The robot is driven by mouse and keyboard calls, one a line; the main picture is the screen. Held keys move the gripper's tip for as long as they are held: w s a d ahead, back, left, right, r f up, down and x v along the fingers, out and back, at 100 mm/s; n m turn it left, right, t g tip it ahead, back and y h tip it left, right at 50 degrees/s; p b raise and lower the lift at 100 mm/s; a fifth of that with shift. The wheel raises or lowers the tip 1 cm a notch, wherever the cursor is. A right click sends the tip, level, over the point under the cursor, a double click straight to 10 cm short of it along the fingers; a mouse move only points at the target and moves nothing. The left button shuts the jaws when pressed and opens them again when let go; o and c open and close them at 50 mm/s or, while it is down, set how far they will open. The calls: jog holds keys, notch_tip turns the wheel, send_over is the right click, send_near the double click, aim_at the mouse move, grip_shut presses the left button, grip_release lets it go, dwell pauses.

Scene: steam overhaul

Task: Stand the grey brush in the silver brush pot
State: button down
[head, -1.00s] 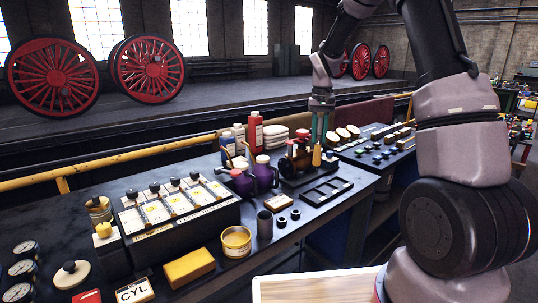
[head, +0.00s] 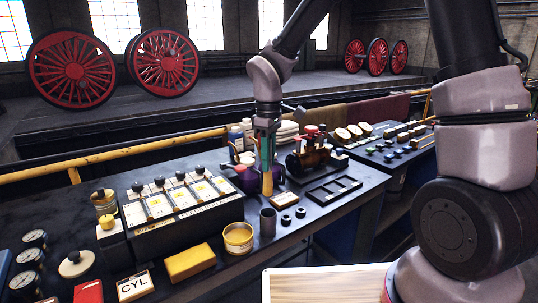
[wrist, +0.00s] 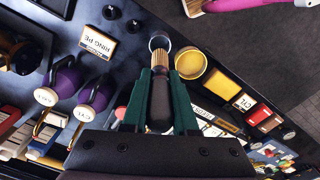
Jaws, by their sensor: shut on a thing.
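My gripper (head: 266,150) is shut on the grey brush (head: 267,184), which hangs upright with its tan bristles down. In the wrist view my gripper's green fingers (wrist: 160,78) clasp the dark grey handle of the brush (wrist: 160,106). The silver brush pot (head: 268,222) is a small open cylinder near the bench's front edge. In the head view the bristle tip is just above and behind the pot. In the wrist view the pot's round rim (wrist: 159,36) shows just beyond the bristles, partly hidden by them. The brush appears outside the pot.
Purple oil cans (head: 247,180) and a model engine (head: 310,155) stand behind. A label block (head: 285,200) lies behind the rings.

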aim_at(269, 192)
jog(key=shift+f, duration=5.25)
jog(key=c, duration=0.6)
grip_release()
notch_tip(269, 192, up, 11)
jog(key=shift+f, duration=0.1)
